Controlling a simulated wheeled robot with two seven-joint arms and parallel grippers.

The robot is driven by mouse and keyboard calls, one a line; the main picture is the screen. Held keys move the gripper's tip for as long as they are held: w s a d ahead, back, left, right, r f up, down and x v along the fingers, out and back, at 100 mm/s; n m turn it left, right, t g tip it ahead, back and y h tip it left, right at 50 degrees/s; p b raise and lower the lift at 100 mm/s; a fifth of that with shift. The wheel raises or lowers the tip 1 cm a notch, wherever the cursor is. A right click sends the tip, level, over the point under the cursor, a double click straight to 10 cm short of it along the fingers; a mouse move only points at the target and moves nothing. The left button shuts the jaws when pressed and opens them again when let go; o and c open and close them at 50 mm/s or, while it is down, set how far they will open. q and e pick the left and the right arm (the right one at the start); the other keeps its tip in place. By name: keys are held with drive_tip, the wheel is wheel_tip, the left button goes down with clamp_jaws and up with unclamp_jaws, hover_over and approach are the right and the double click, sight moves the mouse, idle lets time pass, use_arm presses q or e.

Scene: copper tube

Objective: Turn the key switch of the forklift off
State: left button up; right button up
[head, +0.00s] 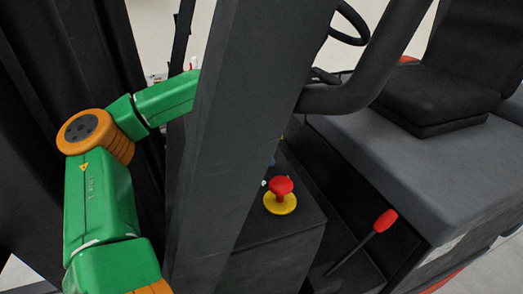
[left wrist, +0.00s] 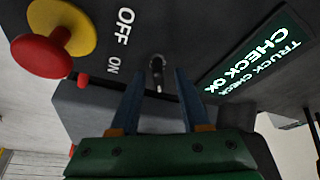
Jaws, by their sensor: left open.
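The key switch (left wrist: 157,74) is a small dark key on the dark panel in the left wrist view, near the white OFF and ON labels. I cannot tell which label it points at. My left gripper (left wrist: 158,82) is open, one finger on each side of the key, with a gap visible on both sides. In the head view my green and orange left arm reaches behind the forklift's dark pillar, which hides the left gripper and the key. My right gripper is in neither view.
A red emergency button on a yellow base (head: 280,196) sits on the console; it also shows in the left wrist view (left wrist: 45,52). The dark pillar (head: 235,110), steering wheel bar (head: 375,75) and red-knobbed lever (head: 384,221) crowd the space.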

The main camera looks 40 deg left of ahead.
use_arm(q)
drive_tip(key=shift+w, duration=0.2)
drive_tip(key=shift+c, duration=1.3)
drive_tip(key=shift+s, duration=0.2)
clamp_jaws()
drive_tip(key=shift+d+n, duration=0.1)
drive_tip(key=shift+n, duration=0.2)
drive_tip(key=n+y, duration=0.1)
drive_tip(key=n, duration=0.1)
drive_tip(key=n+y, duration=0.1)
drive_tip(key=n, duration=0.2)
drive_tip(key=shift+n+g, duration=0.3)
drive_tip(key=shift+g, duration=0.1)
drive_tip(key=n, duration=0.2)
drive_tip(key=n+g+y, duration=0.1)
drive_tip(key=n, duration=0.2)
drive_tip(key=shift+w+g+y, duration=0.1)
drive_tip(key=shift+g+y, duration=0.2)
drive_tip(key=shift+n, duration=0.5)
